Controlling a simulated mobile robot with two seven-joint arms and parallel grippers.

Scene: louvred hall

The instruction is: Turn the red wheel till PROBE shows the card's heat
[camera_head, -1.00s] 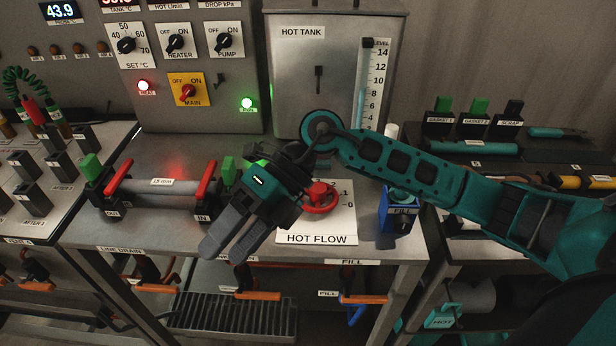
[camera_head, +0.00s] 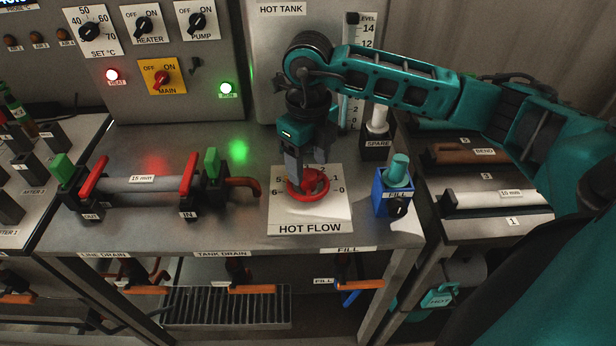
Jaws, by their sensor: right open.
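The red wheel (camera_head: 309,193) lies on the white HOT FLOW plate (camera_head: 310,213) on the steel bench. My right gripper (camera_head: 307,168) points down over the wheel, its fingers at the wheel's far part. It is open; I cannot tell whether the fingers touch the rim. The gripper hides part of the wheel and the plate's scale. The PROBE display is cut off at the top left corner, and its number cannot be read. I see no card with a heat on it. My left gripper is out of view.
A grey 15 mm pipe (camera_head: 142,184) with red levers lies left. The HEATER panel (camera_head: 150,60) stands behind. The bench before the pipe is clear.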

